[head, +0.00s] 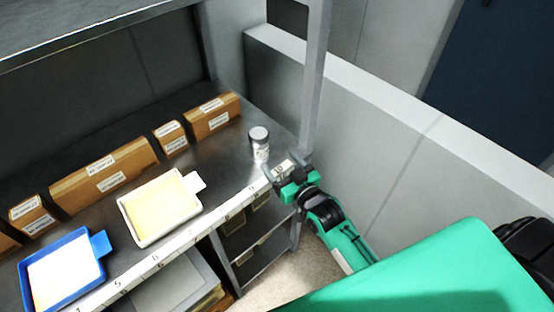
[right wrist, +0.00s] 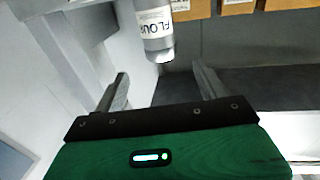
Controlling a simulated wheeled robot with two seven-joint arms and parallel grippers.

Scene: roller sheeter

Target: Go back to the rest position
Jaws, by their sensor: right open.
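My right gripper (head: 278,173) is at the front edge of the steel shelf, near its right end. In the right wrist view my right gripper (right wrist: 160,88) has its two fingers wide apart with nothing between them. A grey flour shaker (head: 260,143) stands upright on the shelf just beyond the fingertips. In the right wrist view the shaker (right wrist: 154,28) shows its FLOUR label upside down, apart from the fingers. My left gripper is not in view.
A white tray (head: 124,208) with pale yellow content and a blue tray (head: 101,243) stand on the shelf to the left. Cardboard boxes (head: 104,176) line the back. A metal post (head: 314,85) rises right of the shaker, beside a grey low wall (head: 400,130).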

